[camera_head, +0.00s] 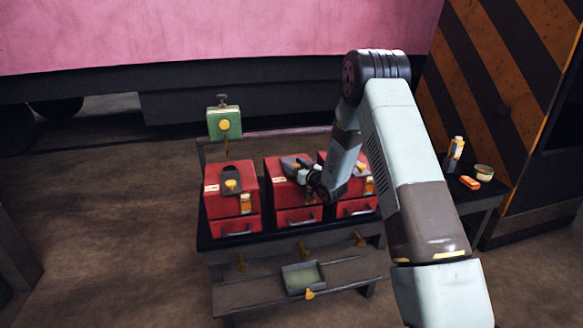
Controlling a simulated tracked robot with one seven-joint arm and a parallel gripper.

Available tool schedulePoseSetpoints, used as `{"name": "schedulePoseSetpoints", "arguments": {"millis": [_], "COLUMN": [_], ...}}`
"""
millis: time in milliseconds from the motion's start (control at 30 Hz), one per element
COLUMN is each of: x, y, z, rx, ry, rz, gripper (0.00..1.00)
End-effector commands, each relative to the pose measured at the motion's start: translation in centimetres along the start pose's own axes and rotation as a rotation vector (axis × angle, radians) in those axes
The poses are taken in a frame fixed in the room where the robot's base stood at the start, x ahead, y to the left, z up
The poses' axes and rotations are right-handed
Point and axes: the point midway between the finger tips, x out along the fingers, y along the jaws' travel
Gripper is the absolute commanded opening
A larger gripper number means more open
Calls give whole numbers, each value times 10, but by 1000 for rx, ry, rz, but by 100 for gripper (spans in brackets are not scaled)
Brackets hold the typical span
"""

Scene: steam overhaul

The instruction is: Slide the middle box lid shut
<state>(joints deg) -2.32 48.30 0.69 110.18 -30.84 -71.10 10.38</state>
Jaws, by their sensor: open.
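Three red boxes stand in a row on a dark bench. The middle box (284,172) has a drawer-like lower front with a handle, and a small label near its top left. Its lid area is partly covered by my gripper (303,170), so I cannot tell how far the lid stands open. My gripper is open at the top of the middle box, coming in from the right. Whether it touches the lid is too small to tell. The left box (222,204) has a dark grey piece with a yellow knob on top. The right box (358,206) is partly hidden behind my arm.
The dark bench (250,251) has hooks on its front and a lower shelf with a grey tray (303,278). A green block with a yellow knob (224,123) stands behind the left box. A side table (481,203) with small items stands right, beside a striped cabinet (507,100).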

Motion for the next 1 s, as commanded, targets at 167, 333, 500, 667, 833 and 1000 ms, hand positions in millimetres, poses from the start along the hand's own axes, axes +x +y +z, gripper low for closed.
{"name": "schedulePoseSetpoints", "arguments": {"millis": [167,333,500,667,833,1000], "x": [-2,-20,-52,-84,-113,-132], "y": [0,1,0,0,-1,-1], "z": [0,0,1,1,1,2], "rx": [0,1,1,2,2,1], "ry": [-1,-1,-3,-2,-2,-1], "rz": [1,3,1,1,1,0], "gripper": [60,60,60,60,60,60]}}
